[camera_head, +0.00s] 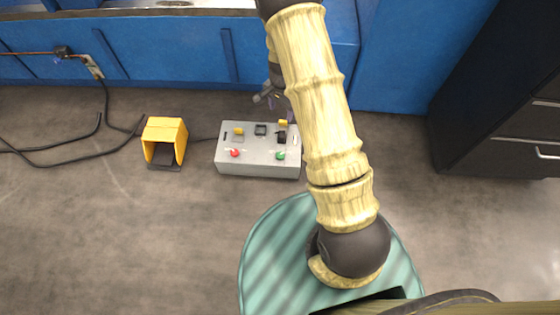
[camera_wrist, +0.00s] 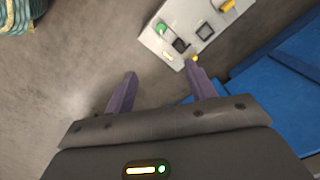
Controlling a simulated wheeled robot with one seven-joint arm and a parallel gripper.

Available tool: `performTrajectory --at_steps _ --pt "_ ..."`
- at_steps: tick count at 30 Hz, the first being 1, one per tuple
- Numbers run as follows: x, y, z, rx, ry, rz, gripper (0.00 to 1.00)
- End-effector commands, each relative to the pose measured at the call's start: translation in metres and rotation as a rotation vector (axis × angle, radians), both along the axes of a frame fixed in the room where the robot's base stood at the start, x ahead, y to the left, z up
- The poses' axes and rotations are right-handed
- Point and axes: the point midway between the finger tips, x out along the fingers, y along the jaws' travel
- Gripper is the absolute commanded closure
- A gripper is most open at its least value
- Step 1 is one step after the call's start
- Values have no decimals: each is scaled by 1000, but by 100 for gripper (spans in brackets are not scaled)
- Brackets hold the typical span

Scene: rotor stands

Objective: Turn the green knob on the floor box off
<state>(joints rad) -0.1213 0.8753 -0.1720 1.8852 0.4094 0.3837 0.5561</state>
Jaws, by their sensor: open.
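The floor box (camera_head: 258,169) is a light grey panel on the floor; it also shows at the top of the wrist view (camera_wrist: 182,14). The green knob (camera_head: 281,156) is at its front right in the head view, and appears near the box's left end in the wrist view (camera_wrist: 161,27). My gripper (camera_wrist: 160,69) is open, with nothing between its two purple fingers. In the head view it is partly hidden by my arm, near the box's back right edge. The green knob lies beyond the fingertips in the wrist view, apart from them.
A red knob (camera_head: 235,153) and several black and yellow switches share the panel. A yellow pedal housing (camera_head: 164,141) stands to the left, with black cables (camera_head: 75,155) beyond. A blue bench (camera_head: 190,52) runs behind; a dark drawer cabinet (camera_head: 500,110) stands right. Floor in front is clear.

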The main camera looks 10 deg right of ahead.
Motion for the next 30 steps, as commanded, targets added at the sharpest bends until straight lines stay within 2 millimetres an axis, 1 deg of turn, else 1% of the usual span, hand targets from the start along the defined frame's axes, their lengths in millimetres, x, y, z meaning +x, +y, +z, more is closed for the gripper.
performTrajectory --at_steps 1,2,3,6,9,11,13,21,25,28,30 --pt "3 0 -39 -3 9 -25 45" --pt "5 0 -52 -4 12 -41 45" --pt "7 0 -70 -6 16 -62 45" --pt "13 0 -111 -10 25 -112 45" --pt "16 -1 -139 -13 32 -149 45" --pt "17 -1 -148 -15 33 -165 45" --pt "18 -2 -153 -16 35 -173 45" --pt "18 -1 -151 -16 35 -176 45" --pt "18 -2 -154 -16 35 -176 45" --pt "18 -2 -161 -16 36 -178 45" --pt "18 -3 -170 -15 35 -178 45"
